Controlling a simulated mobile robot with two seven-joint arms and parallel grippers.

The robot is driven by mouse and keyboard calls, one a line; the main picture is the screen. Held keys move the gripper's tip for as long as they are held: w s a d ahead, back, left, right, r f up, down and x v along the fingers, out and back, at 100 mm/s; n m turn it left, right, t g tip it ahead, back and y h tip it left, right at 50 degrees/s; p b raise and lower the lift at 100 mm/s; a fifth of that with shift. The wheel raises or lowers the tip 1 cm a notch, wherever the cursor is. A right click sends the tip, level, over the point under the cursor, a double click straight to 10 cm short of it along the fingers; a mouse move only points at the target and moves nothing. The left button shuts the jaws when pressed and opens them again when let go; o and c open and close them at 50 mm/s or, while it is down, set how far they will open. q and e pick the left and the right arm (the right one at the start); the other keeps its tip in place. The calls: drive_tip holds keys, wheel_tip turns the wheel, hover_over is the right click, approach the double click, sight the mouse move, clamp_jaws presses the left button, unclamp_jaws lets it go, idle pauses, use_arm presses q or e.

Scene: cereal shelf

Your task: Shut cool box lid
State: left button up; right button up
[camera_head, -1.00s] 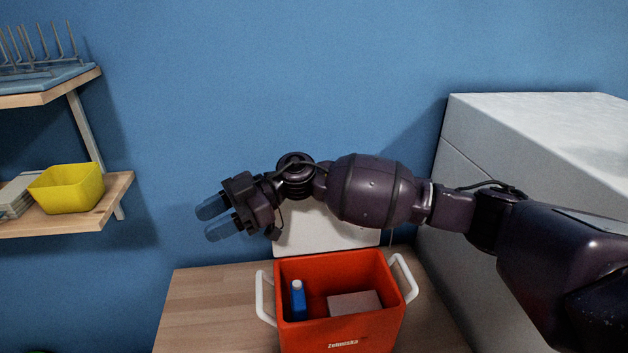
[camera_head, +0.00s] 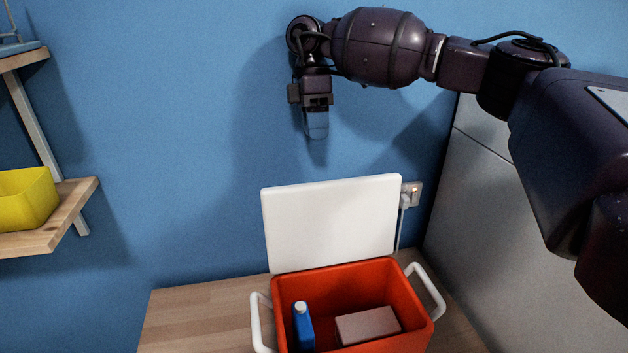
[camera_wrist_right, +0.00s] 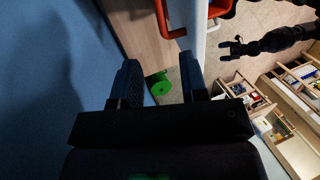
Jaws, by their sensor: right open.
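The cool box (camera_head: 362,335) is a red-orange tub with white side handles, standing on a wooden top. Its white lid (camera_head: 332,225) stands open, nearly upright at the back edge. My right gripper (camera_head: 316,128) points down above the lid, apart from it, in front of the blue wall. Its fingers overlap in the head view, but the right wrist view shows them (camera_wrist_right: 160,82) apart with nothing held. The lid shows there nearly edge-on (camera_wrist_right: 198,32), close beyond the fingers. My left gripper (camera_wrist_right: 230,48) is small and dark in the wrist view; its jaws are unclear.
A blue bottle (camera_head: 303,328) and a pale block (camera_head: 368,325) are inside the box. A socket with a plug (camera_head: 411,193) is beside the lid. A shelf with a yellow bin (camera_head: 25,200) is at the left.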

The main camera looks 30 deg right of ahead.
drive_tip(key=d+x, duration=0.1)
drive_tip(key=x, duration=0.9)
drive_tip(key=shift+a+f+b, duration=0.2)
drive_tip(key=shift+a+b, duration=0.1)
drive_tip(key=shift+a, duration=0.2)
drive_tip(key=shift+s, duration=0.2)
clamp_jaws()
